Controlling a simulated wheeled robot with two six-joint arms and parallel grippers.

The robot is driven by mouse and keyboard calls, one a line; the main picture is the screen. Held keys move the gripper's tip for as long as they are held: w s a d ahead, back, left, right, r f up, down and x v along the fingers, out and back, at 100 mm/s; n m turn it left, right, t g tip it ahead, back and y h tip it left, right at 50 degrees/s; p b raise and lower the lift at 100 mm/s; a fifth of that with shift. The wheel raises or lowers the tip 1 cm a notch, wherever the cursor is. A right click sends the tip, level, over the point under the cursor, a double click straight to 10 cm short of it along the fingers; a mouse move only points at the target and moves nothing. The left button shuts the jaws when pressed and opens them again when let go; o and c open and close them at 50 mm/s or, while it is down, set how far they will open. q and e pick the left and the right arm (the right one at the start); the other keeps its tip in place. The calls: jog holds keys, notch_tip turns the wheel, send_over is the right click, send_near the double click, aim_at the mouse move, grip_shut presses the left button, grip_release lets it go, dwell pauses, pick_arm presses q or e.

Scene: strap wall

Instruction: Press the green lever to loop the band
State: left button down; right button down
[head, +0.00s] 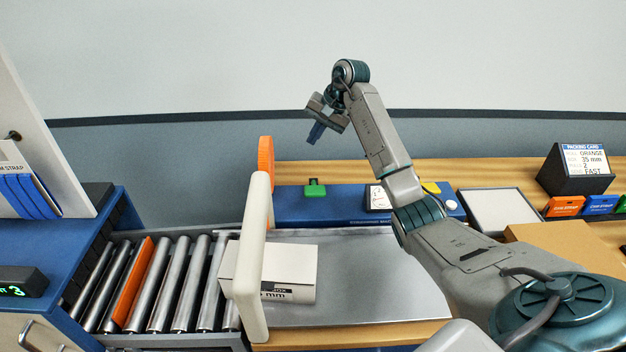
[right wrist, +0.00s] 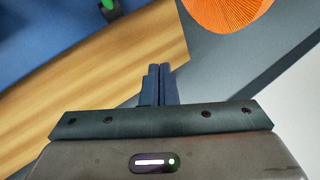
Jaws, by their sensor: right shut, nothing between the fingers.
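The green lever (head: 314,187) stands on the blue strapping machine housing (head: 335,209) behind the metal table; part of it also shows at the top of the right wrist view (right wrist: 110,7). My right gripper (head: 315,134) is raised above and behind the lever, apart from it. Its blue fingers (right wrist: 159,72) are shut together with nothing between them. A white box (head: 300,262) lies at the white arch (head: 252,250), partly hidden by it. No band is visible around the box's visible part. An orange coil (head: 265,165) stands behind the arch. My left gripper is out of view.
Metal rollers (head: 185,280) with an orange strip (head: 133,284) among them lie left of the arch. A dial (head: 378,198), yellow part (head: 431,188) and white knob (head: 451,204) sit near my right arm. The packing card (head: 586,162) reads orange, 35 mm, fast.

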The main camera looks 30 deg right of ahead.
jog(key=s+a+f+b, duration=0.2)
jog(key=s+f, duration=0.1)
jog(key=f, duration=0.3)
jog(key=shift+s+f+b, duration=0.15)
jog(key=shift+s+b, duration=0.05)
jog(key=shift+b, duration=0.1)
dwell(1.8)
jog(key=shift+s+a+f+b, duration=0.1)
jog(key=shift+s+f+b, duration=0.05)
jog(key=shift+f+b, duration=0.25)
jog(key=shift+r, duration=0.1)
